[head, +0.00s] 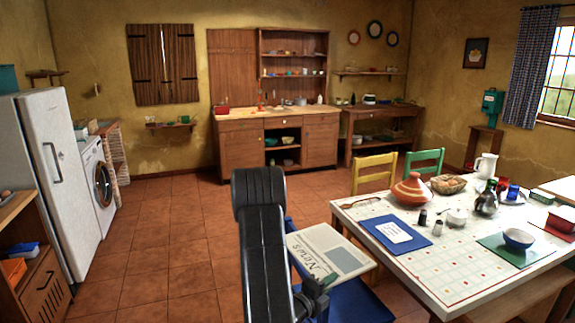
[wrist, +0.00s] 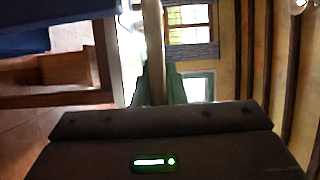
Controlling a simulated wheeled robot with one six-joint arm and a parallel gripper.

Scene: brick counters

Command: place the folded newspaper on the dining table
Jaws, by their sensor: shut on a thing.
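The folded newspaper (head: 328,252), pale with "News" printed on it, is held beside the left side of the dining table (head: 455,285). My gripper (head: 316,292) is at its near edge, partly hidden by my arm, and is shut on it. In the wrist view a pale strip that looks like the newspaper (wrist: 155,50) stands edge-on between my gripper's fingers (wrist: 157,88). The white table top carries a blue placemat (head: 394,232) with a white card at its near left part. Whether the newspaper overlaps the table edge, I cannot tell.
A blue chair (head: 355,302) shows below the newspaper. An orange tagine (head: 412,189), two shakers, a sugar bowl (head: 456,217), a dark bottle (head: 486,201) and a blue bowl on a green mat (head: 490,250) stand on the table. Its near middle is bare. Yellow and green chairs stand behind.

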